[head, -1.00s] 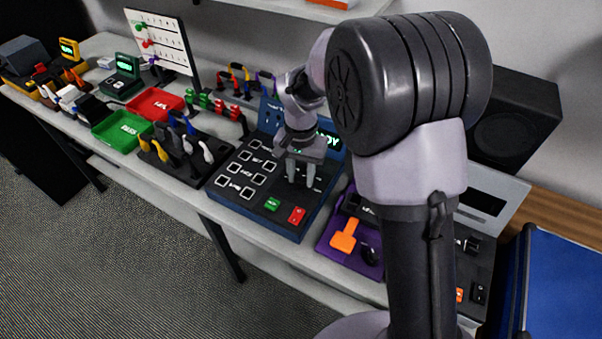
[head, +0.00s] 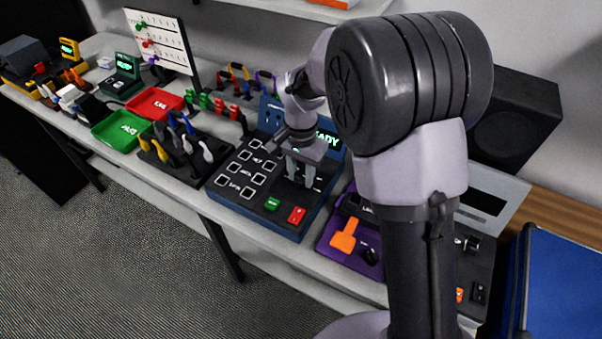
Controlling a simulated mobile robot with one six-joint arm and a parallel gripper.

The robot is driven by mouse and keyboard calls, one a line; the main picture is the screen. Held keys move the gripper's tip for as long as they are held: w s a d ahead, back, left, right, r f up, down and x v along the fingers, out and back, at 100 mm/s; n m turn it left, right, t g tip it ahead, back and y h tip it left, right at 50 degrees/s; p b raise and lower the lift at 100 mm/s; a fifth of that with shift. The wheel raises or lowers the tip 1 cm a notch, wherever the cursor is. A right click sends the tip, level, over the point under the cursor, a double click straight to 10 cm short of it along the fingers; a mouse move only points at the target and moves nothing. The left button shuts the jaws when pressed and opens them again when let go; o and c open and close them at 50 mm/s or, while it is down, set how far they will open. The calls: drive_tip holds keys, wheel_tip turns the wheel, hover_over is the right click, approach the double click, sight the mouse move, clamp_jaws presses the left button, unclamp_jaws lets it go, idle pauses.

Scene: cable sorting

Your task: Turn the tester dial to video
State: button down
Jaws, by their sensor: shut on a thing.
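The tester (head: 232,190) is a dark blue console on the bench, with labelled white square ports on its left, a green button and a red button at its front, and a lit green screen at its back. The screen text is partly hidden by my arm; "EADY" shows. My gripper (head: 298,180) points down over the right part of the tester's top panel, fingers close together. The dial is hidden between and behind the fingers, so its pointing direction cannot be seen. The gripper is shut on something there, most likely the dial.
A purple unit (head: 327,233) with an orange lever (head: 344,236) stands right of the tester. Left are a cable rack (head: 180,158), a green tray (head: 122,130) and a red tray (head: 155,103). A black speaker (head: 515,118) stands behind my arm.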

sight(301, 175)
drive_tip(key=c, duration=1)
unclamp_jaws()
wheel_tip(301, 175, up, 18)
drive_tip(key=p, duration=0.6)
drive_tip(key=shift+f+p, duration=0.25)
drive_tip(key=shift+p, duration=0.1)
drive_tip(key=s+d+r+t+b, duration=0.1)
drive_tip(key=s+d+t, duration=0.1)
drive_tip(key=s, duration=0.5)
drive_tip(key=s+d+r+n+t+y+b, duration=0.1)
drive_tip(key=s+d+t+b, duration=0.1)
drive_tip(key=s, duration=0.6)
drive_tip(key=s+d+r+n+t+y+b, duration=0.1)
drive_tip(key=s, duration=0.7)
drive_tip(key=shift+s+d+t, duration=0.2)
drive_tip(key=shift+d+t, duration=0.2)
